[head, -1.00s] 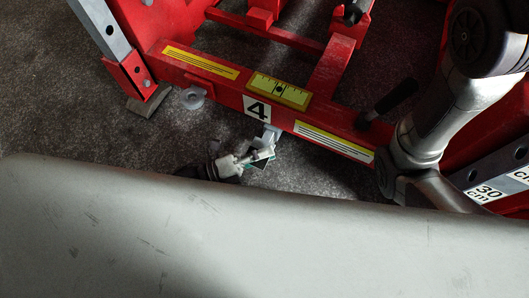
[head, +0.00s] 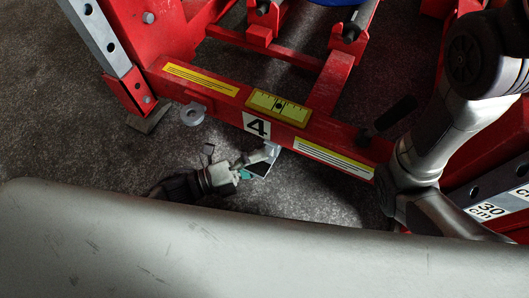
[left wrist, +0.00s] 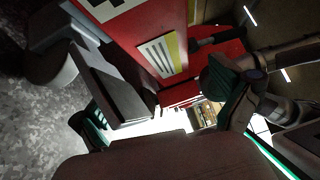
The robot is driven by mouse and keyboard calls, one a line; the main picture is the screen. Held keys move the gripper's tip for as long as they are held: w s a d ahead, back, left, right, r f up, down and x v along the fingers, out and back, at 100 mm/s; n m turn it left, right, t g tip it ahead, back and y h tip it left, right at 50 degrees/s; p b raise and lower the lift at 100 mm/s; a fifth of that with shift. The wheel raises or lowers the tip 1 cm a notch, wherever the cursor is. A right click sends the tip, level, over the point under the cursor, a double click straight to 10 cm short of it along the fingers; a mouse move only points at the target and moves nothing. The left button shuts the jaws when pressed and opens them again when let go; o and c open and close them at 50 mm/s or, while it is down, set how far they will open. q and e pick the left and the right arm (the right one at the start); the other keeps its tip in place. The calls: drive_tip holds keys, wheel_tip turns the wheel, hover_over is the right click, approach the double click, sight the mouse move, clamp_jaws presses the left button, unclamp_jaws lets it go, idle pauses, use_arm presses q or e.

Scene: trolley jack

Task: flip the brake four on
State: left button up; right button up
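The red frame beam carries a white plate with a black 4 (head: 257,125). Below it a small grey pedal (head: 270,150), which appears to be brake four, sticks out towards me. In the left wrist view a dark flat block (left wrist: 112,82), likely this pedal, lies between the two teal-padded fingers. My left gripper (head: 244,166) is low over the floor, close to the pedal; its fingers are spread in the left wrist view (left wrist: 158,105). Contact with the pedal cannot be told. My right gripper does not show.
A grey ring-shaped part (head: 192,114) sits at the beam's left. A black-handled lever (head: 390,119) rises at its right. Red posts with grey scales stand left and right (head: 492,198). The speckled floor (head: 85,150) is clear at the left.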

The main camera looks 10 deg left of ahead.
use_arm(q)
drive_tip(key=shift+w+r, duration=0.15)
drive_tip(key=shift+r, duration=0.45)
drive_tip(key=shift+c, duration=0.3)
drive_tip(key=shift+s+a+r+p, duration=0.1)
drive_tip(key=shift+s+a+p, duration=0.1)
drive_tip(key=shift+a+p, duration=0.15)
drive_tip(key=shift+c, duration=0.5)
drive_tip(key=shift+s+a+r+p, duration=0.25)
drive_tip(key=shift+s+a+p, duration=0.15)
drive_tip(key=shift+a, duration=0.5)
drive_tip(key=shift+s+a+r+p, duration=0.2)
drive_tip(key=shift+s+a+p, duration=0.25)
drive_tip(key=shift+a, duration=0.45)
drive_tip(key=shift+s+a+r+p, duration=0.25)
drive_tip(key=shift+s+a+p, duration=0.15)
drive_tip(key=shift+a, duration=0.5)
drive_tip(key=shift+s+a+r, duration=0.1)
drive_tip(key=shift+s+a, duration=0.2)
drive_tip(key=shift+a, duration=0.25)
drive_tip(key=c, duration=0.6)
drive_tip(key=shift+r+p+v, duration=0.25)
drive_tip(key=shift+p+v, duration=0.35)
drive_tip(key=shift+v, duration=0.65)
drive_tip(key=shift+r+p+v, duration=0.25)
drive_tip(key=shift+p+v, duration=0.3)
drive_tip(key=shift+v, duration=0.7)
drive_tip(key=shift+r+p+v, duration=0.3)
drive_tip(key=shift+p+v, duration=0.3)
drive_tip(key=shift+v, duration=0.65)
